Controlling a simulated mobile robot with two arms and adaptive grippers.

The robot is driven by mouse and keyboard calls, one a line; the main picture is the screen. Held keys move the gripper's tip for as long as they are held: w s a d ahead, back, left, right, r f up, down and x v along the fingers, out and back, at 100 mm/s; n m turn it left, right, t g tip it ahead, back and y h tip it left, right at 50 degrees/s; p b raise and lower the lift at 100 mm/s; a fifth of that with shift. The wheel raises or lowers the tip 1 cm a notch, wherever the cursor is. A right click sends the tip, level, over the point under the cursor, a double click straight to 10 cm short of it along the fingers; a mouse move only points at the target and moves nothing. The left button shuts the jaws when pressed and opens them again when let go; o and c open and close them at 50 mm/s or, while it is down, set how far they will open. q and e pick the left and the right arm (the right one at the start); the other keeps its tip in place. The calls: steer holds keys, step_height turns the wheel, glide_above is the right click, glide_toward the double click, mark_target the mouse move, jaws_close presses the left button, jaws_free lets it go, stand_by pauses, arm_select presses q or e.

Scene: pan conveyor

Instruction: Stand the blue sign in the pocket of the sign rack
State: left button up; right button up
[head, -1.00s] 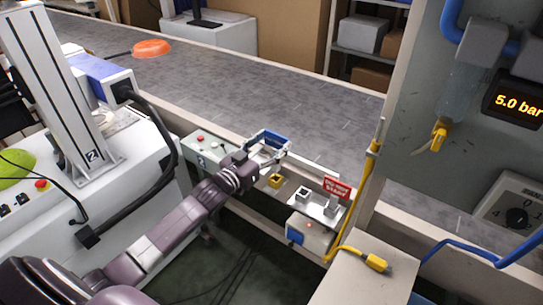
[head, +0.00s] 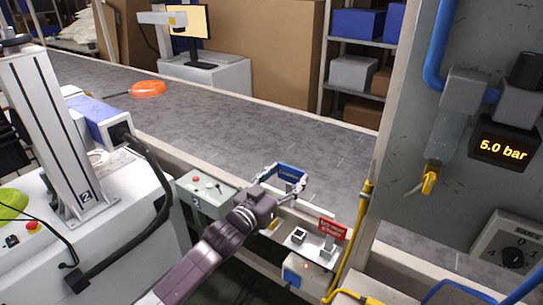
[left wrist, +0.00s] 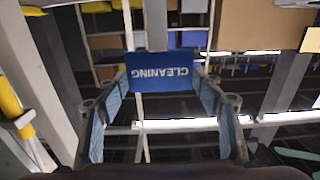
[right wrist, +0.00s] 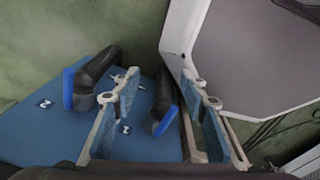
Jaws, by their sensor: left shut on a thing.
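My left gripper (head: 283,178) is shut on the blue sign (head: 293,170) and holds it above the edge of the conveyor, up and left of the sign rack. In the left wrist view the blue sign (left wrist: 162,78) shows between the fingers, its word CLEANING upside down. The sign rack (head: 315,249) is a light metal plate. A square open pocket (head: 298,236) stands on its left part, and a red sign (head: 332,229) stands on its right part. My right gripper (right wrist: 158,105) is open and empty in the right wrist view; it is out of the head view.
A grey-green control box (head: 206,190) sits left of the rack. A yellow post (head: 362,215) rises right of it. A white box with a blue front (head: 305,272) is below. The conveyor (head: 250,125) behind carries an orange pan (head: 148,88) far left.

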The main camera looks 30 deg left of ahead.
arm_select(q)
steer(key=d, duration=0.1)
steer(key=d+f, duration=0.1)
steer(key=d, duration=0.1)
steer(key=s+d+f, duration=0.1)
steer(key=shift+d+f, duration=0.15)
steer(key=shift+f, duration=0.1)
steer(key=shift+p, duration=0.35)
step_height(320, 180, down, 6)
steer(key=b, duration=0.4)
steer(key=shift+r, duration=0.1)
steer(key=shift+p, duration=0.7)
stand_by(1.3)
steer(key=shift+f+b, duration=1.65)
steer(key=shift+f, duration=0.7)
steer(key=o, duration=1.6)
steer(key=shift+o, duration=0.2)
